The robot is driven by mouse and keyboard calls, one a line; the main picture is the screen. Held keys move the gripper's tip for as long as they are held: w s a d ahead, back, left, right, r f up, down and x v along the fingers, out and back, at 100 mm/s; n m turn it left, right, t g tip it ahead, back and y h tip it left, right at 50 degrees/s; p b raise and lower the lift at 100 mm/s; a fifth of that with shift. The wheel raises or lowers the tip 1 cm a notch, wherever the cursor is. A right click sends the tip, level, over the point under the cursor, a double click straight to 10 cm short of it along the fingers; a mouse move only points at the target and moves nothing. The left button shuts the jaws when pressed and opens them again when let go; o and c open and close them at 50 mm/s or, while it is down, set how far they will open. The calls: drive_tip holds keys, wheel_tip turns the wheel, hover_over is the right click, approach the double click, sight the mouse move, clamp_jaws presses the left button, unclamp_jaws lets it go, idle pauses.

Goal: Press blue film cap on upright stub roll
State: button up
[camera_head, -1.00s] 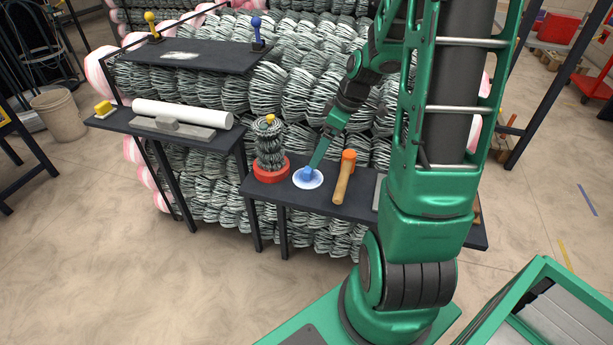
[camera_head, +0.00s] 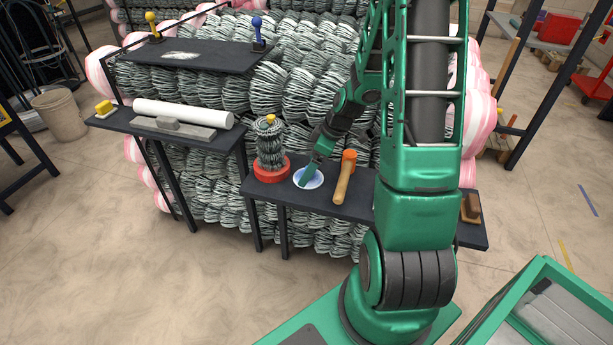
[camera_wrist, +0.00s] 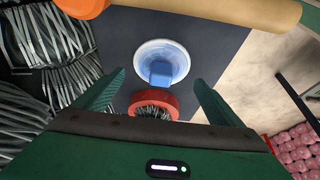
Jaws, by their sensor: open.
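The blue film cap (camera_head: 300,180) lies on the dark shelf, a pale disc with a blue knob. In the wrist view the cap (camera_wrist: 145,50) shows whole, its knob between and a little ahead of my finger tips. My gripper (camera_head: 309,172) is over the cap and hides part of it in the head view. In the wrist view my gripper (camera_wrist: 159,78) is open, with a finger on each side and a gap to the knob. The stub roll (camera_head: 270,148) stands upright in a red ring (camera_head: 271,174), left of the cap, with a yellow piece on top.
A mallet with an orange head and wooden handle (camera_head: 343,186) lies right of the cap. A left shelf holds a white roll (camera_head: 183,113) and a grey bar (camera_head: 172,129). Mesh rolls (camera_head: 300,90) stand close behind the shelves.

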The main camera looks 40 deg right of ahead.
drive_tip(key=shift+x, duration=1.05)
drive_tip(key=c, duration=1.1)
drive_tip(key=shift+r, duration=0.1)
